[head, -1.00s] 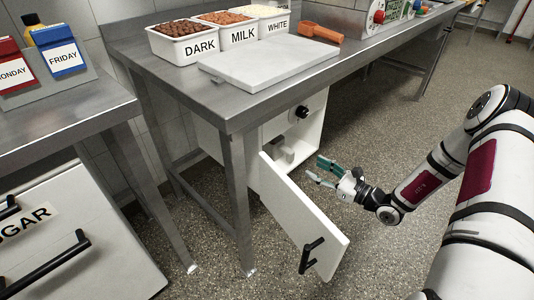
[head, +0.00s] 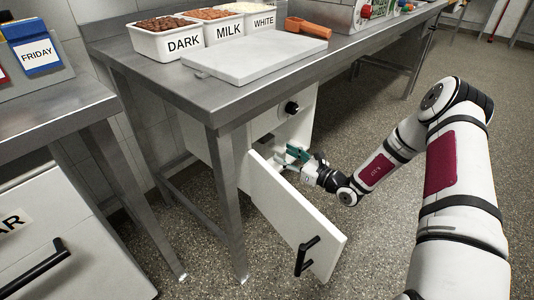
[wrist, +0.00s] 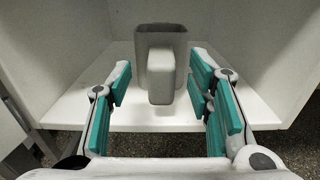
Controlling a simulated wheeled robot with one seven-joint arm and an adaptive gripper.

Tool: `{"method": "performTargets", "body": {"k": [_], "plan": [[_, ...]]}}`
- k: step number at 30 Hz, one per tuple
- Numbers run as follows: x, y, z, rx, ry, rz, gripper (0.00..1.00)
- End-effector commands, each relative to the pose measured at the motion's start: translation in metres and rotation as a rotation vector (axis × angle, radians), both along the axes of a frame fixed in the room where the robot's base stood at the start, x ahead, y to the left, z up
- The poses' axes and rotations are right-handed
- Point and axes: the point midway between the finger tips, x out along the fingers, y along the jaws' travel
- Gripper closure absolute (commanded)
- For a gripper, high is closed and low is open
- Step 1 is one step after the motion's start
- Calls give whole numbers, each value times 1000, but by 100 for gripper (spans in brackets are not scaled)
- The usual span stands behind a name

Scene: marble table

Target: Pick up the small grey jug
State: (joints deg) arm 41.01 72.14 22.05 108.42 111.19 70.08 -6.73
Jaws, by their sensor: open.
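The small grey jug (wrist: 180,45) stands upright on the white floor of the open cabinet, in the upper middle of the wrist view. Its handle (wrist: 161,82) faces my gripper. My gripper (wrist: 162,80) is open, with its teal-padded fingers to the left and right of the handle and clear of it. In the head view my gripper (head: 292,155) is at the cabinet's opening, behind the top of the open door. The jug is hardly to be made out in the head view.
The white cabinet door (head: 290,215) stands open in front of the cabinet (head: 300,110), below the steel table (head: 240,95). A table leg (head: 228,190) is to the left.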

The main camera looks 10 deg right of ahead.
Motion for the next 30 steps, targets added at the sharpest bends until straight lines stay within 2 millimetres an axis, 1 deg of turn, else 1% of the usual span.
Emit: {"method": "performTargets", "body": {"k": [3,7,10,15,16,17,18,20,21,22,30], "plan": [[15,10,3,-1,-5,3,53],[29,20,2,0,-1,2,53],[33,23,4,0,-1,1,53],[33,23,5,1,-1,1,53],[33,23,5,1,-1,1,58],[33,23,5,1,-1,1,65],[33,23,5,1,-1,1,74],[33,23,5,1,-1,1,87],[33,23,5,1,-1,1,96],[33,23,4,1,-1,1,100],[33,23,5,0,-2,1,100]]}}
